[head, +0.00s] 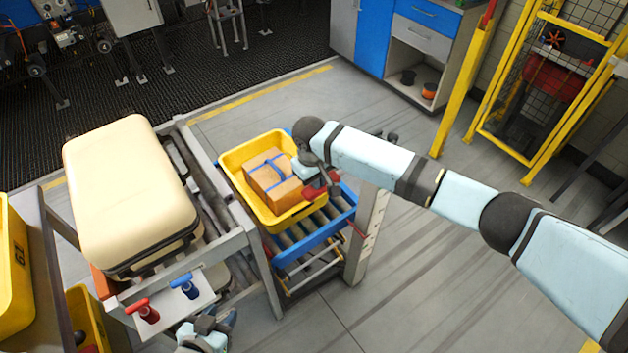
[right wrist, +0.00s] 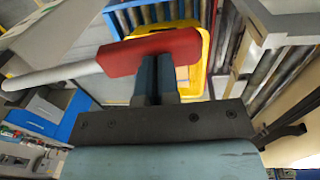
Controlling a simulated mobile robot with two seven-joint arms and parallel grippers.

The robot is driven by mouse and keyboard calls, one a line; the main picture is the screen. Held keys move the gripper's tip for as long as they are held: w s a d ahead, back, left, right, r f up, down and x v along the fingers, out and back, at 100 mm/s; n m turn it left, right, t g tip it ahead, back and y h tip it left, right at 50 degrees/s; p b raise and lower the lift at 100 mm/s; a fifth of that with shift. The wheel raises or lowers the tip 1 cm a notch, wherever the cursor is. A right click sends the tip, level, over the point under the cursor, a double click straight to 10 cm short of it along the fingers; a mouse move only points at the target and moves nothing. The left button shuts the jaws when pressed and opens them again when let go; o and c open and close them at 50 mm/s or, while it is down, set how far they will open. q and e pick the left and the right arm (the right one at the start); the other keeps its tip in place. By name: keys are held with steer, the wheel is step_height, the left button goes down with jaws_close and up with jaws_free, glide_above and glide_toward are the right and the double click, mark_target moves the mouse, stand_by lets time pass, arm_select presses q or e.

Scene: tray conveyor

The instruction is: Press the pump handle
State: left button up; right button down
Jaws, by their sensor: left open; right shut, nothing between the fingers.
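The pump handle is a red grip (right wrist: 150,52) on a pale rod, seen large in the right wrist view. In the head view the red grip (head: 315,191) shows partly, beside the yellow bin and under my right gripper (head: 324,181). My right gripper is shut with nothing in it. In the right wrist view its blue fingers (right wrist: 157,78) point at the grip and their tips are close to it. I cannot tell whether they touch it. My left gripper (head: 224,322) is open and empty at the bottom of the head view, below a small panel.
A yellow bin (head: 237,168) with a cardboard box (head: 272,178) stands on a blue-sided roller conveyor (head: 300,247). A cream suitcase (head: 125,185) lies on the rack at left. Red (head: 143,311) and blue (head: 186,287) handles stand on the panel near my left gripper.

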steer(key=r, duration=0.1)
steer(key=s+a+r+b, duration=0.1)
steer(key=r, duration=0.2)
steer(key=shift+s+a+r+b, duration=0.3)
steer(key=shift+s+r+b, duration=0.05)
steer(key=shift+b, duration=0.05)
arm_select(q)
steer(key=shift+s+f+b, duration=0.25)
steer(key=shift+f+b, duration=0.2)
steer(key=shift+f, duration=0.15)
arm_select(e)
step_height(320, 180, up, 6)
steer(key=a, duration=0.1)
steer(key=shift+s, duration=0.2)
arm_select(q)
steer(key=shift+s+f, duration=0.15)
steer(key=shift+s, duration=0.15)
steer(key=shift+w, duration=0.2)
